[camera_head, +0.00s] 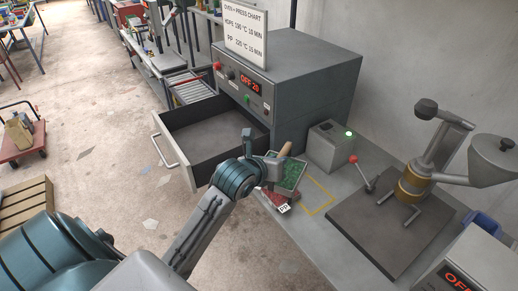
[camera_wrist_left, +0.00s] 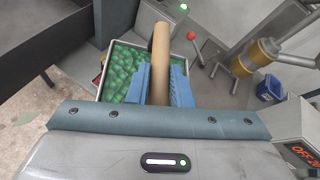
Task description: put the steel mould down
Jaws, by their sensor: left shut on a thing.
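The steel mould (camera_head: 300,176) is a shallow square tray filled with green granules, with a wooden handle (camera_wrist_left: 160,60). My left gripper (camera_head: 277,160) is shut on that handle, and its blue fingers (camera_wrist_left: 165,88) stand on either side of it in the left wrist view. The mould is over the bench, left of a yellow outlined square (camera_head: 320,197), and looks roughly level. I cannot tell whether its underside touches anything. A red object (camera_head: 270,199) with a white label shows under and beside it. My right gripper is not in view.
The oven drawer (camera_head: 211,128) is open and looks empty. A grey box with a green light (camera_head: 331,146) stands behind the yellow square. A press with a hopper (camera_head: 415,182) stands on a dark plate (camera_head: 385,235) to the right. The yellow square is bare.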

